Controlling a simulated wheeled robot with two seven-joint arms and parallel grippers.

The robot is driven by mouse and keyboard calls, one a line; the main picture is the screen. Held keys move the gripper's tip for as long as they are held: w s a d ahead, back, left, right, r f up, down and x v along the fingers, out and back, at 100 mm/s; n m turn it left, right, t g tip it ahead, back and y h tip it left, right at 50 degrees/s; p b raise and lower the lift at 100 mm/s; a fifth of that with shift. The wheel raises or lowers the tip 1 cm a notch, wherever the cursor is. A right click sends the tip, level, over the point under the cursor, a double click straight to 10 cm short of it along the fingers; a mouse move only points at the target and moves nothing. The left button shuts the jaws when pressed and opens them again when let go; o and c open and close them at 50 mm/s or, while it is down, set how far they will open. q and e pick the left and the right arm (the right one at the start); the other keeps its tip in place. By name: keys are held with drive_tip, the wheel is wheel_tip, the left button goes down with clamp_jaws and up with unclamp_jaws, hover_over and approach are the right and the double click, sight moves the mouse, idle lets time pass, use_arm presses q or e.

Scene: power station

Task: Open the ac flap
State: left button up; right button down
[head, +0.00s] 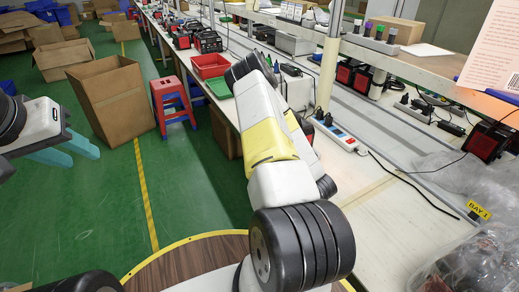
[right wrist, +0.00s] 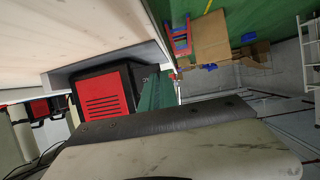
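A power station with a red louvred panel and black casing (right wrist: 103,98) shows upside down in the right wrist view, close to my right wrist. I cannot make out the AC flap. A dark green shape (right wrist: 157,92) beside it looks like the fingers of my right gripper, partly hidden by the wrist body; their opening cannot be judged. In the head view my right arm reaches over the table and hides its own gripper. My left gripper (head: 66,151) has two teal fingers apart and empty, above the green floor at the left.
The long white workbench (head: 375,215) holds a power strip (head: 336,132), a red tray (head: 210,66) and several red-and-black units. A cardboard box (head: 112,97) and a red-and-blue stool (head: 173,102) stand on the floor. Plastic-wrapped items (head: 470,255) lie at the near right.

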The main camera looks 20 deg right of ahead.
drive_tip(key=d+n+y, duration=0.1)
drive_tip(key=n+y, duration=0.1)
drive_tip(key=s+d+n+g+y, duration=0.1)
drive_tip(key=y, duration=0.1)
drive_tip(key=d+n+y, duration=0.1)
drive_tip(key=n+y, duration=0.1)
drive_tip(key=shift+s+r+n+g, duration=0.15)
drive_tip(key=shift+n+g, duration=0.15)
drive_tip(key=n+y, duration=0.1)
drive_tip(key=d+n+g+y, duration=0.1)
drive_tip(key=shift+s+n+g+y, duration=0.1)
drive_tip(key=shift+n+g+y, duration=0.2)
drive_tip(key=shift+y, duration=0.1)
drive_tip(key=shift+d+n+g+y, duration=0.3)
drive_tip(key=shift+n+g+y, duration=0.3)
drive_tip(key=shift+n+g, duration=0.15)
drive_tip(key=shift+d+n+g+y, duration=0.3)
drive_tip(key=shift+n+g+y, duration=0.35)
drive_tip(key=shift+n, duration=0.1)
drive_tip(key=c, duration=1.6)
unclamp_jaws()
drive_tip(key=v, duration=0.7)
drive_tip(key=shift+s+d, duration=0.2)
drive_tip(key=shift+d, duration=0.15)
